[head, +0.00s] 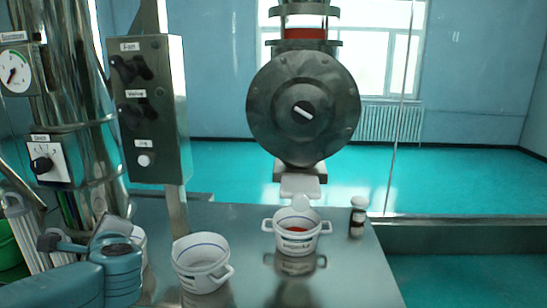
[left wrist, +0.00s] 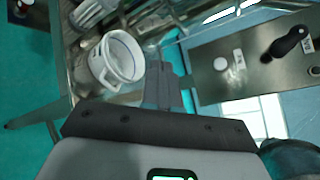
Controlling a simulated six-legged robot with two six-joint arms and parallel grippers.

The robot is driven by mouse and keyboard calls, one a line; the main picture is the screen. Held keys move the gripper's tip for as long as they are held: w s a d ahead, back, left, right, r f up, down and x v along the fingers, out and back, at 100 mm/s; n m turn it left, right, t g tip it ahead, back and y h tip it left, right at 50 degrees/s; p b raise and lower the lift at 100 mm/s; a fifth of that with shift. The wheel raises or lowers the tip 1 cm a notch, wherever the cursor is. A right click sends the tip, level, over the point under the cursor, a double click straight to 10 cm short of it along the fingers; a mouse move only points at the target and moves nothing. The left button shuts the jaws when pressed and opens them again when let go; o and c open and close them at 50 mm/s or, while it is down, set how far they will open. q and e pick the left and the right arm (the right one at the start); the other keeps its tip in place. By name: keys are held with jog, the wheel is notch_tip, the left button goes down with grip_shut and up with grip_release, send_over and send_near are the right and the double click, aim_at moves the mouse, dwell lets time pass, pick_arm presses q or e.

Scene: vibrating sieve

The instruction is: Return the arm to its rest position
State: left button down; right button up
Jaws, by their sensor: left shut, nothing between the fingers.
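My left arm (head: 75,285) shows at the lower left of the head view, bent above the left end of the metal table (head: 345,270). My right gripper is in neither view.
An empty-looking white pot (head: 202,270) stands at the table's front. Another pot (head: 296,243) with red contents stands below the sieve's spout (head: 300,187). A small jar (head: 358,219) is beside it. A control box (head: 152,110) on a post rises behind.

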pick_arm(q)
jog(key=s+d+f+n+g+h, duration=0.1)
jog(key=s+d+f+g+h, duration=0.3)
jog(key=f, duration=0.8)
jog(key=s+d+f+n+g+h, duration=0.2)
jog(key=d+f, duration=0.3)
jog(key=f, duration=0.6)
jog(key=s+d+f+n+g+h, duration=0.1)
jog(key=s+d+f+g+h, duration=0.3)
jog(key=f, duration=0.8)
jog(key=s+d+f+n+h, duration=0.1)
jog(key=s+d+f+n, duration=0.1)
jog(key=s+f+n, duration=0.3)
jog(key=s+d+f+n+g+h, duration=0.1)
jog(key=s+d+f+n, duration=0.2)
jog(key=s+f+n, duration=0.2)
jog(key=s+d+f+n+h, duration=0.1)
jog(key=s+d+f+n, duration=0.2)
jog(key=s+f+n, duration=0.2)
jog(key=s+n, duration=0.1)
jog(key=s, duration=0.1)
jog(key=shift+s+d+f+g+h, duration=0.25)
jog(key=shift+s+f+g+h, duration=0.05)
jog(key=shift+s+f, duration=0.1)
jog(key=shift+w+r, duration=0.1)
